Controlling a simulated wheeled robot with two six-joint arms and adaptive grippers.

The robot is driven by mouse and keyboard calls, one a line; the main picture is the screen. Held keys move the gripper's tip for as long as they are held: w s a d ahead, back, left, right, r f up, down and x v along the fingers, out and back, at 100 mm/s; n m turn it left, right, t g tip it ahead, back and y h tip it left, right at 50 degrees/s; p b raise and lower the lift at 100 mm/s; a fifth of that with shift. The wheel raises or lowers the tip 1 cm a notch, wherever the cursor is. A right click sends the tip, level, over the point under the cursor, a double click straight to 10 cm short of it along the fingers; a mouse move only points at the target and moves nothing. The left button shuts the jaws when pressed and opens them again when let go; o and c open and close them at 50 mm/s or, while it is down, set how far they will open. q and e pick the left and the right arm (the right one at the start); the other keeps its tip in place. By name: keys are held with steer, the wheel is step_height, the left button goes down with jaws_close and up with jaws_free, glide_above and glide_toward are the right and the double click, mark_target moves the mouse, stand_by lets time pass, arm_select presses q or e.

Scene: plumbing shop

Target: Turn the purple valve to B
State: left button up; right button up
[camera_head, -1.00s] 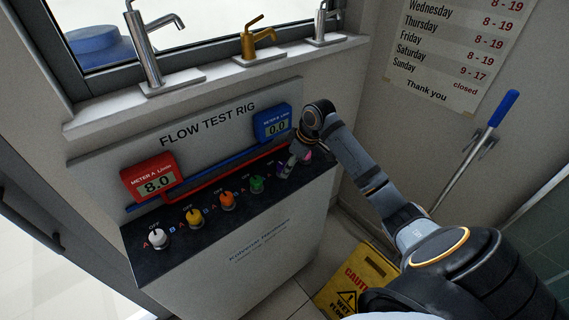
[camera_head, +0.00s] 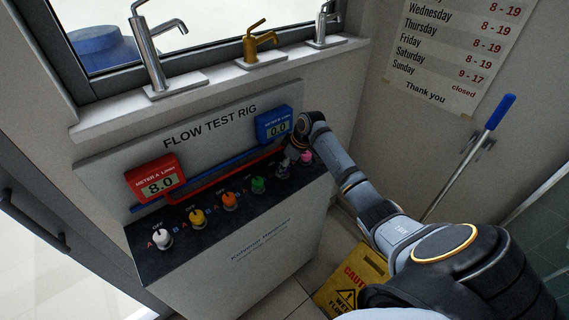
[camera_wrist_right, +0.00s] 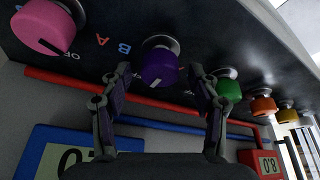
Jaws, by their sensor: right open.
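The purple valve (camera_wrist_right: 159,67) is a round knob on the dark panel of the test rig. In the right wrist view it is just beyond my right gripper's fingertips (camera_wrist_right: 160,74), one finger to each side, with no clear contact. My right gripper is open and empty. In the head view the purple valve (camera_head: 282,173) shows small, partly behind my right gripper (camera_head: 291,158). My left gripper is not in view.
A pink valve (camera_wrist_right: 48,27) sits close beside the purple one, a green valve (camera_wrist_right: 228,88) on its other side. Orange, yellow and white valves continue the row. Red and blue pipes run behind the valves.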

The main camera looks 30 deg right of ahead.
steer(key=shift+f, duration=0.1)
steer(key=c, duration=1.2)
steer(key=shift+m+p, duration=0.3)
steer(key=shift+p, duration=0.25)
steer(key=m+h+p, duration=0.1)
steer(key=m+p, duration=0.3)
steer(key=p, duration=0.1)
steer(key=m+h+p, duration=0.1)
steer(key=m+p, duration=0.1)
steer(key=p, duration=0.1)
steer(key=shift+a+r+t+h, duration=0.25)
steer(key=shift+r+t+h, duration=0.05)
steer(key=m+h+p, duration=0.1)
steer(key=m+p, duration=0.1)
steer(key=shift+f+m, duration=0.1)
steer(key=shift+m, duration=0.3)
steer(key=shift+w+f+m+h+p, duration=0.15)
steer(key=shift+m+h+p, duration=0.45)
steer(key=shift+m, duration=0.7)
steer(key=shift+g, duration=0.4)
